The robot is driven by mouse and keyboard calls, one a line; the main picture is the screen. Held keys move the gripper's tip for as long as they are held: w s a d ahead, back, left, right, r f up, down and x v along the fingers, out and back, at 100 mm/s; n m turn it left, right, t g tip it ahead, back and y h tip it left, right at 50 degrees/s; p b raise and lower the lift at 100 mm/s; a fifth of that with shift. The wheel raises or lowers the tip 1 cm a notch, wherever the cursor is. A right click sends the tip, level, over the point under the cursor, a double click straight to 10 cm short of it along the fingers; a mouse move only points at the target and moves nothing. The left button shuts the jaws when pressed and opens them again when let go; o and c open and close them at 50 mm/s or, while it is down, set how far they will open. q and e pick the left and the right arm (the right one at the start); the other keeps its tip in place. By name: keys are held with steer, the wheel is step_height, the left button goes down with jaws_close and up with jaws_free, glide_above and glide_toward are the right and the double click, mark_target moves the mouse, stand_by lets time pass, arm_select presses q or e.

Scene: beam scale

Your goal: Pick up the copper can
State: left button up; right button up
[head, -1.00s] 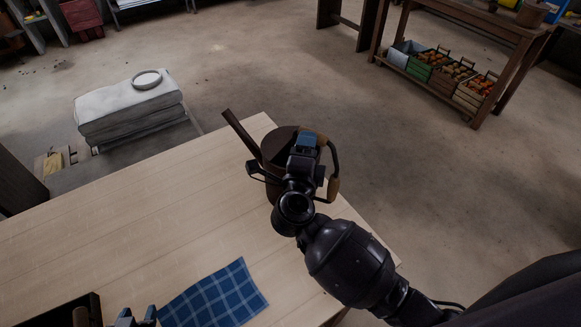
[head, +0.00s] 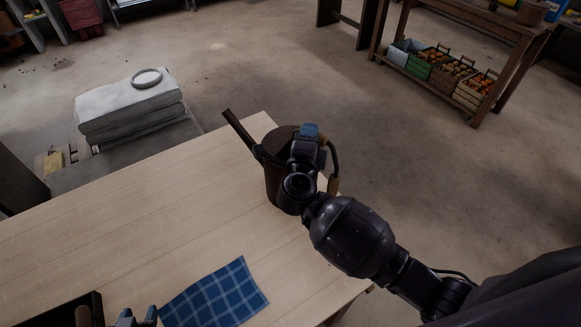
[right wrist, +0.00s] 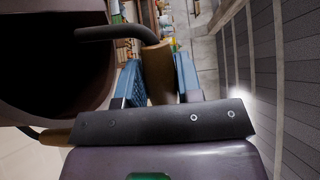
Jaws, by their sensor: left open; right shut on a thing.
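The copper can (head: 275,178) is a dark brown watering can with a long spout, at the table's far right corner in the head view. It looks upright; I cannot tell whether its base touches the table. My right gripper (head: 309,133) is over its handle side and covers part of it. In the right wrist view the blue-padded fingers (right wrist: 158,82) are shut on the can's wooden handle grip (right wrist: 157,72), and the can's dark open body (right wrist: 50,60) fills the left. My left gripper (head: 138,316) is open at the bottom edge, partly cut off.
The wooden table (head: 130,225) is mostly clear between the grippers. A blue checked cloth (head: 215,293) lies near its front. A dark tray (head: 62,312) is at bottom left. Stacked white sacks (head: 125,110) with a ring and a shelf with crates (head: 440,72) stand beyond.

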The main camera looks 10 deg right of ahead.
jaws_close()
